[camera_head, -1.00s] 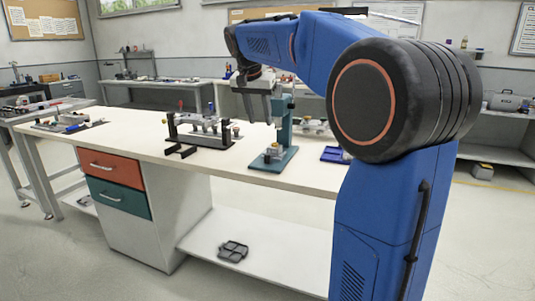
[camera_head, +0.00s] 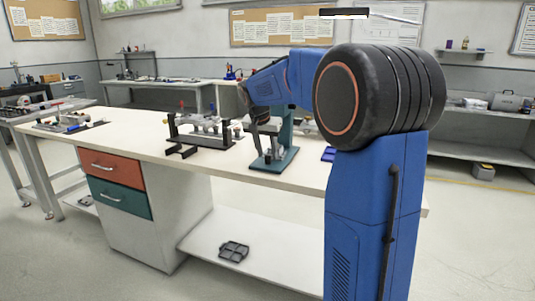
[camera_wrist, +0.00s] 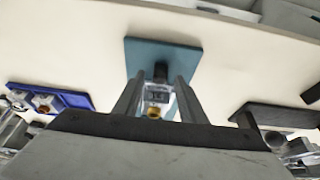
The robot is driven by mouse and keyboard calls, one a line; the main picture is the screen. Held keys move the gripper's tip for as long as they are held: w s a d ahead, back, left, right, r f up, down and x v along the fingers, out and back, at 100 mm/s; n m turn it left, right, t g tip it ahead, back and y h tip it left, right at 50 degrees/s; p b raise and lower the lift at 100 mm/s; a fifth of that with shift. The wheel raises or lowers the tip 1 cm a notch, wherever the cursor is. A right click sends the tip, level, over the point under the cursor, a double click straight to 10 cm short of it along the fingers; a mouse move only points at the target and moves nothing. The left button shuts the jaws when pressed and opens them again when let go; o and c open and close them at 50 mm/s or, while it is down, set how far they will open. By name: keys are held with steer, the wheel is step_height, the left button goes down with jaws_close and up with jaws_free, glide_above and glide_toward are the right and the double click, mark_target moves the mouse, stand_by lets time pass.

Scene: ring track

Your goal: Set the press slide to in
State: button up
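The teal press (camera_head: 284,159) stands on the white workbench (camera_head: 140,135). My gripper (camera_head: 266,145) is low in front of the press, close over its base, and covers part of it. In the wrist view the teal base plate (camera_wrist: 185,55) lies beyond the fingertips (camera_wrist: 159,77). The two fingers are apart. Between them show a dark round part, a pale block and a brass-coloured piece of the press (camera_wrist: 156,98). I cannot tell whether a finger touches any of these. Which part is the slide, and its setting, cannot be made out.
A dark fixture (camera_head: 200,138) with clamps stands left of the press on the bench. A blue tray (camera_head: 328,153) lies to the right, partly behind my arm; it also shows in the wrist view (camera_wrist: 70,99). The bench's front strip is mostly clear.

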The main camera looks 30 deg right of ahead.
steer(key=shift+d+f, duration=0.15)
steer(key=shift+f, duration=0.25)
jaws_close()
steer(key=shift+w+d+r, duration=0.1)
steer(key=shift+w+d, duration=1.35)
steer(key=shift+d, duration=0.25)
jaws_free()
steer(key=v, duration=1.7)
steer(key=shift+r, duration=0.15)
